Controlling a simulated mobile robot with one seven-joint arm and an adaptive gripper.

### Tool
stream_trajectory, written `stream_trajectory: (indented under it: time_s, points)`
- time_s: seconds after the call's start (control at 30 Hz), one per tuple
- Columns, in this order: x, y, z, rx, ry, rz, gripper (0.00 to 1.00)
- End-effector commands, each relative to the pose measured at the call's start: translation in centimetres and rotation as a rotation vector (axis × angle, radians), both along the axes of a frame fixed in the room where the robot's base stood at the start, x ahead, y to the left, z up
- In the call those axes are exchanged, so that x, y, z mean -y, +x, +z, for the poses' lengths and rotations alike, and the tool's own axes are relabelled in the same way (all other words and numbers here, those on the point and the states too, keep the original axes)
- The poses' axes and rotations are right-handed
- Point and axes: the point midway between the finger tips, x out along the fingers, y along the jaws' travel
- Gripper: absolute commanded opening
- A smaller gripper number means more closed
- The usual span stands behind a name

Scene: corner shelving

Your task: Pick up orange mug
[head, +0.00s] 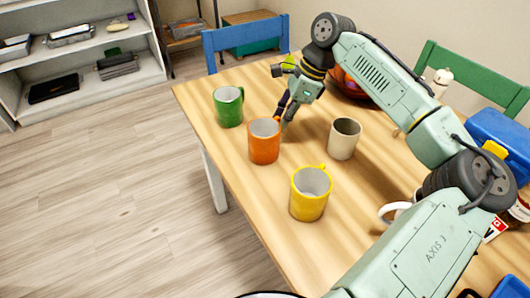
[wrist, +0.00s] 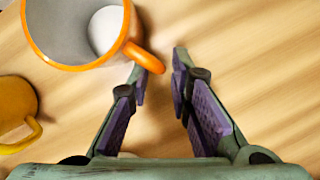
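The orange mug (head: 264,142) stands upright on the wooden table, between the green mug and the yellow mug. In the wrist view the orange mug (wrist: 76,62) is at the upper left, grey inside, cut off by the top edge. Its handle (wrist: 145,57) points right toward my fingers. My gripper (head: 284,112) is just behind the mug in the head view. In the wrist view my gripper (wrist: 163,62) is open, and the handle's end lies at or near the left fingertip. I cannot tell whether they touch.
A green mug (head: 228,107), a cream mug (head: 343,139) and a yellow mug (head: 309,196) stand close around. The yellow mug also shows in the wrist view (wrist: 14,102). A fruit bowl (head: 351,88) is behind my arm. A blue chair (head: 246,40) stands at the far edge.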

Motion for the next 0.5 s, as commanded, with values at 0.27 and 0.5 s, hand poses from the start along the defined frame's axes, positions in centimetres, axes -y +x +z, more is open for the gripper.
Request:
stream_trajectory:
  time_s: [0.27,0.5]
  points:
    - [-0.76,-0.1,-1.82,0.001,0.0,0.001,0.19]
    - [-0.78,-0.11,-1.7,0.001,0.001,0.001,0.19]
